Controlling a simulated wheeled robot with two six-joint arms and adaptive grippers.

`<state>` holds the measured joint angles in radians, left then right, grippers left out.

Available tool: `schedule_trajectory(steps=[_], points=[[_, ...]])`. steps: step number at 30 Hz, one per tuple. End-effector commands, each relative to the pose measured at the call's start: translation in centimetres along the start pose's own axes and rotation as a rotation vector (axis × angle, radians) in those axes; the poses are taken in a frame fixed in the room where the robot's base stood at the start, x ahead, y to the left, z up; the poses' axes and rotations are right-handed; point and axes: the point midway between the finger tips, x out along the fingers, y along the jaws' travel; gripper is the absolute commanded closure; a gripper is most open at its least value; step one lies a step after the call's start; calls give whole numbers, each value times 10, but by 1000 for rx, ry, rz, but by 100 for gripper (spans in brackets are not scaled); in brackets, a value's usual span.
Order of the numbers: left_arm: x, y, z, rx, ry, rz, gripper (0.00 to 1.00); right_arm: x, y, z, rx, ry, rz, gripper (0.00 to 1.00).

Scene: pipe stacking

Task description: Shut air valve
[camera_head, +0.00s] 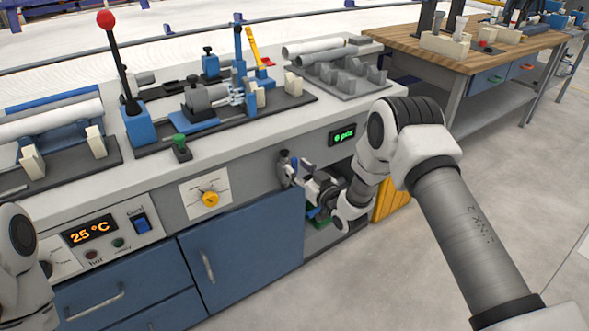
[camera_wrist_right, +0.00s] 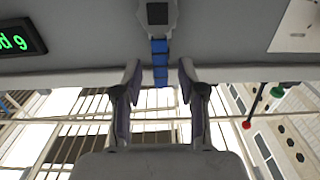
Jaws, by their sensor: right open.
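In the right wrist view, the air valve's grey body (camera_wrist_right: 158,14) is at the top middle, on the bench front. Its blue lever (camera_wrist_right: 160,62) points down from it. My right gripper (camera_wrist_right: 160,78) is open, with one finger on each side of the lever's lower end. A gap shows on both sides, so neither finger appears to touch it.
The green pressure display (camera_head: 342,134) is just right of my right gripper. A yellow knob (camera_head: 210,199) on a white plate is to its left. A blue cabinet door (camera_head: 244,250) lies below. The bench top holds a red-knobbed lever (camera_head: 106,20), clamps and pipes.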

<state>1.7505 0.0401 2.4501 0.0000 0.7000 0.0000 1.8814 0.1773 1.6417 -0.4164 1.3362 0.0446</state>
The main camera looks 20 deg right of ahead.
Motion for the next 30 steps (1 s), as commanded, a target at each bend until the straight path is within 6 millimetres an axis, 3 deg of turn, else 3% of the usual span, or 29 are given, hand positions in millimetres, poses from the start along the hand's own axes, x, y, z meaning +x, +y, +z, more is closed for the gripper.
schedule_trajectory(steps=[4, 12, 13, 16, 30], points=[[3, 0, 0, 0, 0, 0, 33, 20, 0, 1, -1, 0, -1, 59], [3, 0, 0, 0, 0, 0, 33, 24, 0, 1, 0, -2, 0, 59], [3, 0, 0, 0, 0, 0, 33, 24, 0, 1, 0, -2, 0, 66], [3, 0, 0, 0, 0, 0, 33, 24, 0, 1, 0, -2, 0, 100], [4, 0, 0, 0, 0, 0, 33, 24, 2, 2, 35, -2, 0, 100]])
